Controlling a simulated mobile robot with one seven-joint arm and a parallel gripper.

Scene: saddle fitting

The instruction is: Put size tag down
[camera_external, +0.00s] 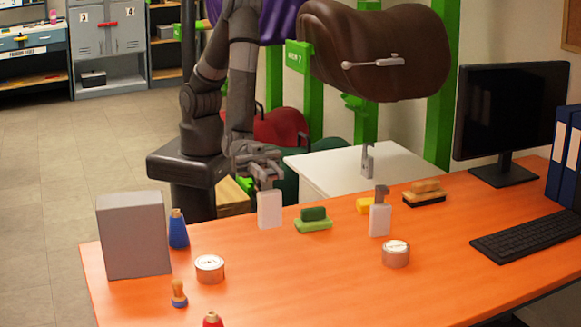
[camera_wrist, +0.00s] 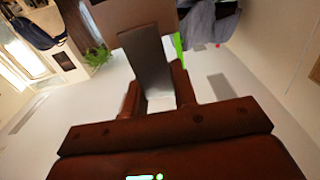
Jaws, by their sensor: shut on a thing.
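My gripper (camera_external: 264,180) is at the far edge of the orange table, left of its middle. It is shut on the grey upper part of a white size tag (camera_external: 270,210), which hangs upright below it. I cannot tell whether the tag's lower edge touches the table. In the wrist view, a grey flat piece (camera_wrist: 146,62) stands between the reddish-brown fingers of my gripper (camera_wrist: 155,98). A similar white tag with a dark grey top (camera_external: 380,220) stands upright on the table to the right.
The orange table (camera_external: 300,280) holds a green brush (camera_external: 313,222) just right of the held tag. A grey box (camera_external: 134,236), blue bottle (camera_external: 178,228) and round tin (camera_external: 209,270) are left. A brown saddle (camera_external: 380,50) is on a green rack behind. The front middle is clear.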

